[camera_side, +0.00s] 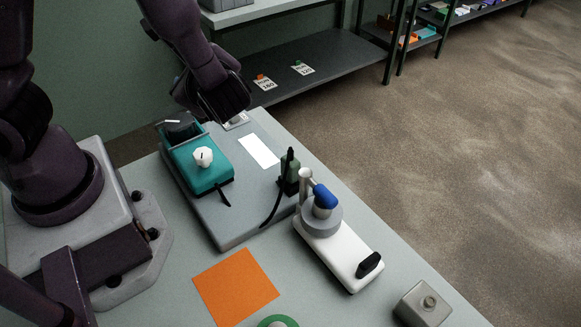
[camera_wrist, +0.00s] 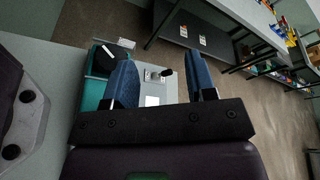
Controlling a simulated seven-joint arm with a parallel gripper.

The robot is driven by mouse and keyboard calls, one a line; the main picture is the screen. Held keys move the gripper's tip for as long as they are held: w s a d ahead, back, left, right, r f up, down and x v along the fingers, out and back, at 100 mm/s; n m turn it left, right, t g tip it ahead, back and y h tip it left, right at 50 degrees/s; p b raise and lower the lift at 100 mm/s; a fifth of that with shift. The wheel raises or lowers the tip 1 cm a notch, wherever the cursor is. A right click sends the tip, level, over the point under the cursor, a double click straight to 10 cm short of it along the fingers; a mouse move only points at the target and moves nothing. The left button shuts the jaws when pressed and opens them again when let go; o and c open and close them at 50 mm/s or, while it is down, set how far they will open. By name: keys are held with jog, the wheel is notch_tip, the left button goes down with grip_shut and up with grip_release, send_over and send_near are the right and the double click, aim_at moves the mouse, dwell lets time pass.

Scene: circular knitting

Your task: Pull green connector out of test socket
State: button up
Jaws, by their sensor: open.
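My gripper (camera_side: 226,106) is above the far end of the plate, apart from the connector. In the wrist view my gripper (camera_wrist: 162,62) is open, with two blue fingers spread and nothing between them. I cannot make out the green connector in the wrist view.
A teal box (camera_side: 197,166) with a white knob and a white card (camera_side: 259,151) are on the plate. A white device with a blue-topped post (camera_side: 340,250) stands close beside the connector. An orange square (camera_side: 235,287) and a grey block (camera_side: 424,304) are nearer the front.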

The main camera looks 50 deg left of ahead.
aim_at(285, 167)
jog(key=w+d+f+m+t+h, duration=0.1)
jog(key=d+f+m+t+h, duration=0.2)
jog(key=d+f+m+t, duration=0.1)
jog(key=w+d+f+m+t+h, duration=0.2)
jog(key=d+f+m+t, duration=0.2)
jog(key=m, duration=0.4)
jog(key=w+d+f+m+t+h, duration=0.1)
jog(key=d+f+m+t+h, duration=0.2)
jog(key=d+f+m+t, duration=0.1)
jog(key=shift+w+d+f+m+t+h, duration=0.1)
jog(key=shift+d+f+m+t+h, duration=0.2)
jog(key=shift+m+t, duration=0.45)
jog(key=shift+w+d+f+m+t, duration=0.1)
jog(key=shift+f+m+t, duration=0.3)
jog(key=shift+t, duration=0.65)
jog(key=m+h, duration=0.1)
jog(key=f+m+h, duration=0.2)
jog(key=m, duration=0.1)
jog(key=shift+s+d+f+t+h, duration=0.15)
jog(key=shift+s+t+h, duration=0.15)
jog(key=shift+s+h, duration=0.1)
jog(key=shift+f+m+h, duration=0.45)
jog(key=shift+m+h, duration=0.5)
jog(key=shift+h, duration=0.05)
jog(key=w, duration=0.7)
jog(key=shift+w, duration=0.25)
jog(key=c, duration=0.7)
